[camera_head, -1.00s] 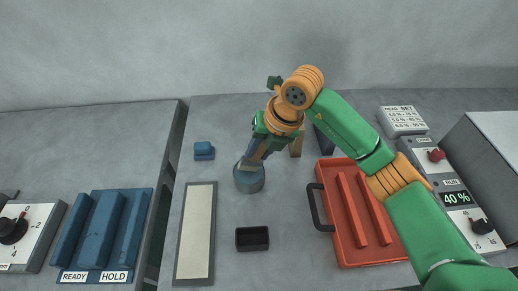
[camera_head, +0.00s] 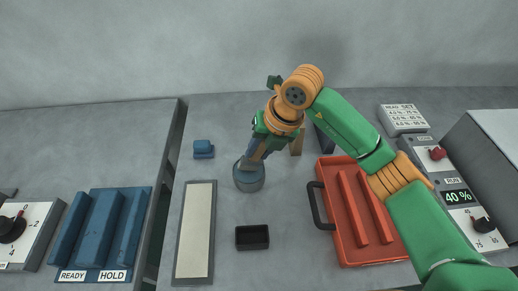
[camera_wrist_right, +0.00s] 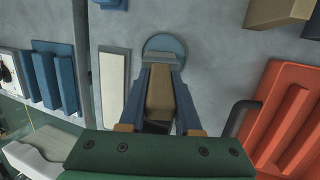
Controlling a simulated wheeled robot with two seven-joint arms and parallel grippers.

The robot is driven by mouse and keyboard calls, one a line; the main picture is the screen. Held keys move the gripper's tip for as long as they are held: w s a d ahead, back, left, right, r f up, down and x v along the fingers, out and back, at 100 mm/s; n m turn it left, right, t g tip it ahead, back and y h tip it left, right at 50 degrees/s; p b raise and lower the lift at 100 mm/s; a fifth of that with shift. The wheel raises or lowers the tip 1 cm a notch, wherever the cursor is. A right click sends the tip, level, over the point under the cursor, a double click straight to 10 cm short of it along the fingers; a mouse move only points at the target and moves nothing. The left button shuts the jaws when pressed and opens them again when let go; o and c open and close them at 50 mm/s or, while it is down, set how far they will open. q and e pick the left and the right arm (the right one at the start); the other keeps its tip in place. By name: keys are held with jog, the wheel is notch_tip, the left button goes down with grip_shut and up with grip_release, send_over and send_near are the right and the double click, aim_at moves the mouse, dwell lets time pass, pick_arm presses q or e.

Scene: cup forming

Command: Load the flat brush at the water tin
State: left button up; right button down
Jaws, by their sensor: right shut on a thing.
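The round blue-grey water tin (camera_head: 249,183) stands on the grey table left of the red tray. It also shows in the wrist view (camera_wrist_right: 164,43), just beyond the fingertips. My right gripper (camera_head: 251,160) points down at the tin, with its fingertips at or over the tin's mouth. In the wrist view the right gripper (camera_wrist_right: 161,72) is shut on a tan block-like handle (camera_wrist_right: 159,96), which I take to be the flat brush. My left gripper is not in view.
A long pale strip in a dark frame (camera_head: 196,232) lies left of the tin. A small black box (camera_head: 252,237) is in front. The red tray (camera_head: 359,253) with a dark handle is to the right. A blue block (camera_head: 203,149) sits behind left. A blue READY/HOLD rack (camera_head: 104,229) is far left.

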jog(key=shift+f, duration=0.1)
dwell(0.4)
notch_tip(320, 180, up, 7)
jog(key=p, duration=0.5)
dwell(0.3)
